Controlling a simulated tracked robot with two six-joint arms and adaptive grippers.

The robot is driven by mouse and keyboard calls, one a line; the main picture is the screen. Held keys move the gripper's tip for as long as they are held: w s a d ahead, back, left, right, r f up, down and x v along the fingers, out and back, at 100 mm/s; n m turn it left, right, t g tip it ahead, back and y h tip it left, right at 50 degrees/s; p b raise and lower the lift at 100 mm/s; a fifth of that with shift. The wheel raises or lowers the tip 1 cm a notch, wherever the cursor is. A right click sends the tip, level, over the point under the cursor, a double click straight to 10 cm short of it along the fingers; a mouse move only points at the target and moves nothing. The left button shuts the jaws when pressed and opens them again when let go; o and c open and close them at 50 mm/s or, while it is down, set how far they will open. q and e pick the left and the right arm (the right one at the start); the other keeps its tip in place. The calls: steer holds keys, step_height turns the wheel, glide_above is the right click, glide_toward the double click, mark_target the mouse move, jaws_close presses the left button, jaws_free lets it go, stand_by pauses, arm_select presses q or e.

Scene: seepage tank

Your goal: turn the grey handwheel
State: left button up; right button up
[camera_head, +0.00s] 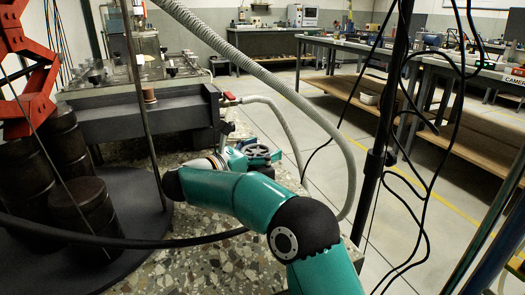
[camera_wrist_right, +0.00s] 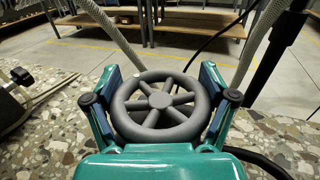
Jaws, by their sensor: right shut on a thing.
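The grey handwheel (camera_wrist_right: 160,100) has a round rim, several spokes and a hub. In the right wrist view it sits upright in the middle, facing the camera. My right gripper (camera_wrist_right: 161,82) has one teal-and-blue finger on each side of the wheel, shut on its rim. In the head view the right gripper (camera_head: 254,153) is small, beyond the teal arm, with the handwheel (camera_head: 262,152) between its fingers. The wheel's mount is hidden behind the wheel and the gripper. My left gripper is not in view.
A speckled stone slab (camera_head: 215,262) lies below the arm. A grey ribbed hose (camera_head: 285,92) arches over the arm. The dark tank (camera_head: 165,115) stands to the left, with dark barrels (camera_head: 85,205) nearer. Black cables hang at right; benches (camera_head: 440,110) stand beyond open floor.

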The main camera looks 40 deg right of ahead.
mark_target(262, 147)
steer(key=o, duration=1)
step_height(262, 147, up, 10)
stand_by(0.4)
